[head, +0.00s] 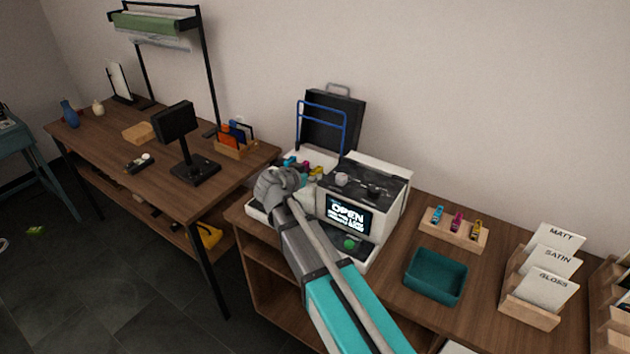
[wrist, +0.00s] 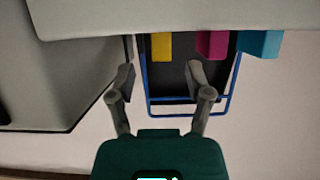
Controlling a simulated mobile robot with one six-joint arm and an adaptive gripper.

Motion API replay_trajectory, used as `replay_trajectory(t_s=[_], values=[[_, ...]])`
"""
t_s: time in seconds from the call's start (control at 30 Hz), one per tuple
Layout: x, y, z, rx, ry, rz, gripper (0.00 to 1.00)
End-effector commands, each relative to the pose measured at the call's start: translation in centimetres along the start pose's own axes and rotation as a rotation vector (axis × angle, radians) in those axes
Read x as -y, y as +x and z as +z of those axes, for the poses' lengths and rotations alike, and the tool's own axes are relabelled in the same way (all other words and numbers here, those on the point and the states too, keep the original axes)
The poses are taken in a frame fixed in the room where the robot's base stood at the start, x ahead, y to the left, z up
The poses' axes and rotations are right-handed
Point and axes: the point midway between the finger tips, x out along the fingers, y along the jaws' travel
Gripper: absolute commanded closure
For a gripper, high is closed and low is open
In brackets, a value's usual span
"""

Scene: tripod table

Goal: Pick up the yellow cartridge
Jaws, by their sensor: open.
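A yellow cartridge (head: 316,173) stands in the open bay of the white printer (head: 385,185), beside a magenta cartridge (head: 304,167) and a cyan one (head: 289,162). In the wrist view the yellow cartridge (wrist: 161,46) shows between the fingertips in the picture, with the magenta (wrist: 211,43) and cyan (wrist: 259,44) ones to its right. My gripper (wrist: 160,72) is open and empty, its fingers apart from the cartridge. In the head view my arm hides the fingertips and part of the bay. The printer's screen (head: 347,213) reads "OPEN".
A wooden rack (head: 462,238) holds another cyan, magenta and yellow cartridge. A teal bin (head: 436,277) and a sample card holder (head: 530,304) stand on the right of the counter. A black case (head: 331,122) and a blue frame (head: 321,106) stand behind the printer.

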Motion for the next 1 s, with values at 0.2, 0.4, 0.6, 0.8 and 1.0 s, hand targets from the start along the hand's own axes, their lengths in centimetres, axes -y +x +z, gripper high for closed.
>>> replay_trajectory(t_s=[0.2,0.4,0.6,0.8,1.0], values=[[0.0,0.1,0.0,0.0,0.0,-0.001,0.34],[0.1,0.2,0.0,0.0,0.0,-0.001,0.34],[0.3,1.8,0.2,0.0,0.0,-0.001,0.34],[0.4,4.2,0.2,0.0,0.001,-0.001,0.34],[0.4,5.2,0.1,0.0,-0.001,-0.002,0.34]])
